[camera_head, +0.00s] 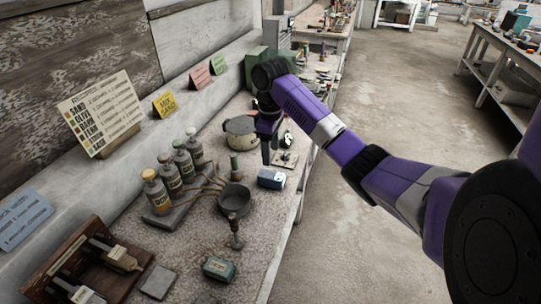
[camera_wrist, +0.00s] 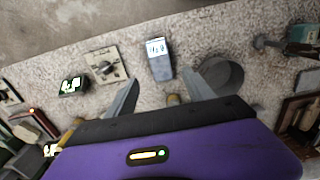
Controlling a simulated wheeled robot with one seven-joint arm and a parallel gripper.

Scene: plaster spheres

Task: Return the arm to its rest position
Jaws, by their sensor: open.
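My purple arm (camera_head: 355,155) reaches from the lower right over the workbench in the head view. My gripper (camera_head: 267,158) points down above the bench, beside a round tan pot (camera_head: 238,128). In the wrist view my gripper (camera_wrist: 160,92) has its two grey fingers spread wide apart, with nothing held between them. A small meter with a lit display (camera_wrist: 160,68) lies on the bench beyond the fingertips. The head view does not clearly show the fingertips or their exact height over the bench.
A square plate with a knob (camera_wrist: 107,66) lies left of the fingers. Open floor (camera_head: 385,85) lies right of the bench.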

